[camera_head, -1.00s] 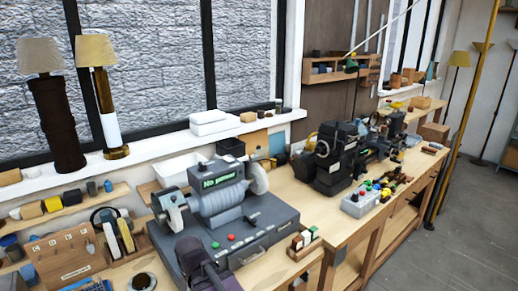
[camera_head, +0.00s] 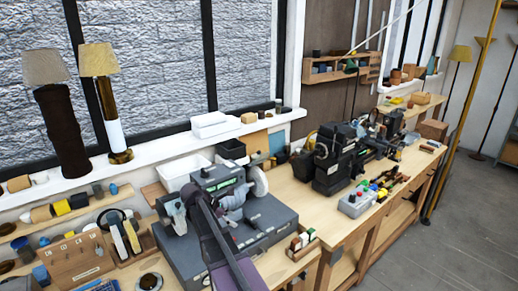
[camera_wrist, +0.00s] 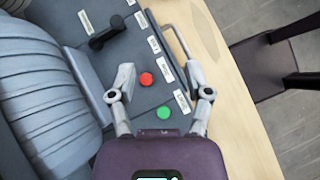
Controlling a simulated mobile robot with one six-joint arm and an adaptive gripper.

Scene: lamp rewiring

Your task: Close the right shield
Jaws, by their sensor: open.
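The grinder (camera_head: 265,220) stands on the bench, with a grey base, a ribbed motor and a wheel at each end. The right wheel (camera_head: 259,183) is a pale disc; I cannot make out its shield clearly. The left wheel guard is partly in view at the left end. My purple arm crosses in front of the grinder in the head view and hides part of the motor and display. In the wrist view my gripper (camera_wrist: 162,77) is open and empty above the base. The red button (camera_wrist: 146,79) and green button (camera_wrist: 163,112) show around and between its fingers. No shield shows there.
The ribbed motor (camera_wrist: 42,95) lies left in the wrist view, with a black lever (camera_wrist: 107,32) and a metal handle (camera_wrist: 176,38) ahead. A white tray (camera_head: 184,168) stands behind the grinder. A small wooden rack (camera_head: 302,246) stands to its right.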

